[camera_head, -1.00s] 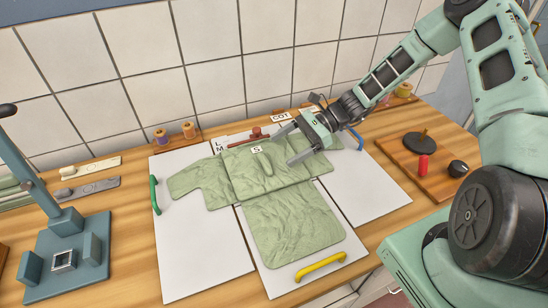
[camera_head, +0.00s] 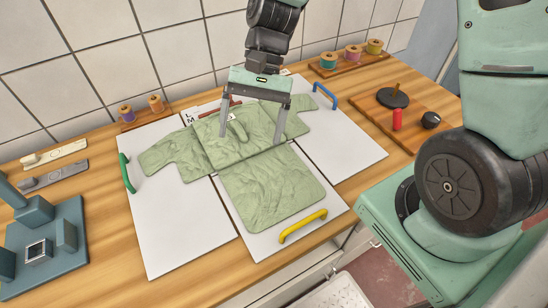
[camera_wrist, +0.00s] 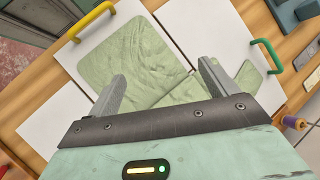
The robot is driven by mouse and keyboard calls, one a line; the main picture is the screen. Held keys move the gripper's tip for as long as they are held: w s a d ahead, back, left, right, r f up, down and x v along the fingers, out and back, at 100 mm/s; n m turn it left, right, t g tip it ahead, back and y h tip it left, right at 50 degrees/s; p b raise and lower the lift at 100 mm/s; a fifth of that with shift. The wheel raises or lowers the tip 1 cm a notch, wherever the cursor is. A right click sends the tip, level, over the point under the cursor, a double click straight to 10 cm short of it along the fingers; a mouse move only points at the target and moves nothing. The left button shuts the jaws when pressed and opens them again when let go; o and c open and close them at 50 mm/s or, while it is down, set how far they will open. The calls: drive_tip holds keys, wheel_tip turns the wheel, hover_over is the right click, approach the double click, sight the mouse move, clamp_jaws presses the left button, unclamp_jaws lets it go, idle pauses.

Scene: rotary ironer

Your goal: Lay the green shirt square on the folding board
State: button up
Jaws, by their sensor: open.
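The green shirt (camera_head: 262,190) lies spread over the white folding board (camera_head: 185,230). Its lower part rests on the middle panel, and its sleeves reach over the left and right panels. The shirt sits slightly turned on the board, with a raised fold (camera_head: 238,130) near the collar end. My gripper (camera_head: 252,142) points down over the upper part of the shirt, fingers spread apart and nothing seen between them. Whether the fingertips touch the cloth I cannot tell. In the wrist view the open fingers (camera_wrist: 165,88) straddle the shirt (camera_wrist: 137,58).
The board has a green handle (camera_head: 126,173) at left, a yellow handle (camera_head: 303,226) in front and a blue handle (camera_head: 325,96) at right. Thread spools (camera_head: 155,104) stand behind. A blue-grey device (camera_head: 45,245) stands at left, and a wooden board with knobs (camera_head: 430,138) at right.

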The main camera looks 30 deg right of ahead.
drive_tip(key=s+a+r+n+t+h, duration=0.1)
drive_tip(key=s+r+n+t+h, duration=0.1)
drive_tip(key=s+n, duration=0.4)
drive_tip(key=s+a+r+n+t+h, duration=0.2)
drive_tip(key=s+r+n, duration=0.1)
drive_tip(key=s+n, duration=0.3)
drive_tip(key=shift+s+r+n+h, duration=0.3)
drive_tip(key=shift+s, duration=0.7)
